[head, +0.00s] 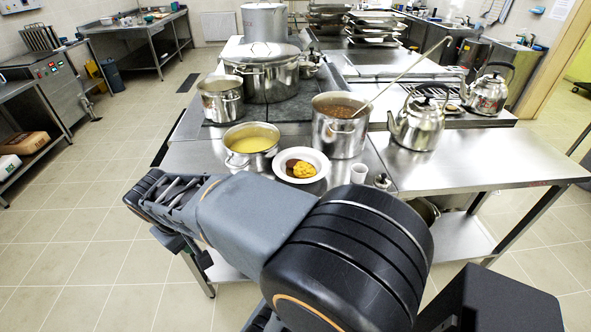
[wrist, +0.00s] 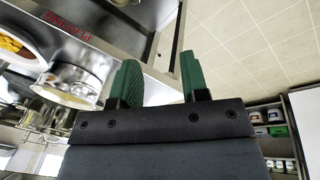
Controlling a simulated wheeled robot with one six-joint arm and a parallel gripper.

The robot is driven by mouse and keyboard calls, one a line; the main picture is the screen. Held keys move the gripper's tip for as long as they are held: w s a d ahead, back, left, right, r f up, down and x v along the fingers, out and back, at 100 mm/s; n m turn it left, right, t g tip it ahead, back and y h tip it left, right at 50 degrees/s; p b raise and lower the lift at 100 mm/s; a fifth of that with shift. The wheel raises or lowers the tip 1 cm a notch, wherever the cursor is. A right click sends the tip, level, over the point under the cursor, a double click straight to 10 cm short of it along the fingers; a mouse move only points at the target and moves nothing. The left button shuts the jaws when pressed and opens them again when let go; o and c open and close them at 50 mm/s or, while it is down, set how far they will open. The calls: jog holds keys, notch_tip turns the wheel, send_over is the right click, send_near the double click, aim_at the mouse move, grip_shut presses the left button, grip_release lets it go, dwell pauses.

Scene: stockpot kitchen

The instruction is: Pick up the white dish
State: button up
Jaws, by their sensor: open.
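Part of the dish (wrist: 36,45) also shows at the upper left of the wrist view, cut off by the frame. My gripper (wrist: 160,70) is open, with two green fingers apart and nothing between them. It is off to the side of the dish, not touching it. In the head view my arm reaches left in front of the table, and the fingers cannot be made out.
The pot of yellow liquid (head: 251,146) stands left of the dish. A taller pot (head: 340,137) with a ladle stands behind it. Kettles (head: 418,127) stand farther right. The table's right front is bare.

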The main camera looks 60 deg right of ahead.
jog(key=w+d+f+m+g+h+p, duration=0.1)
jog(key=w+d+m+g+h, duration=0.15)
jog(key=d, duration=0.45)
jog(key=w+d+f+m+g+h, duration=0.1)
jog(key=w+d+f+g+h, duration=0.2)
jog(key=d, duration=0.5)
jog(key=m+g+h+p, duration=0.1)
jog(key=g+h, duration=0.2)
jog(key=h, duration=0.2)
send_near(283, 174)
jog(key=shift+s+d+f+p, duration=0.2)
jog(key=shift+d+f+p, duration=0.35)
jog(key=shift+d+p, duration=0.45)
jog(key=shift+p+x, duration=1.25)
jog(key=shift+x, duration=2)
grip_shut()
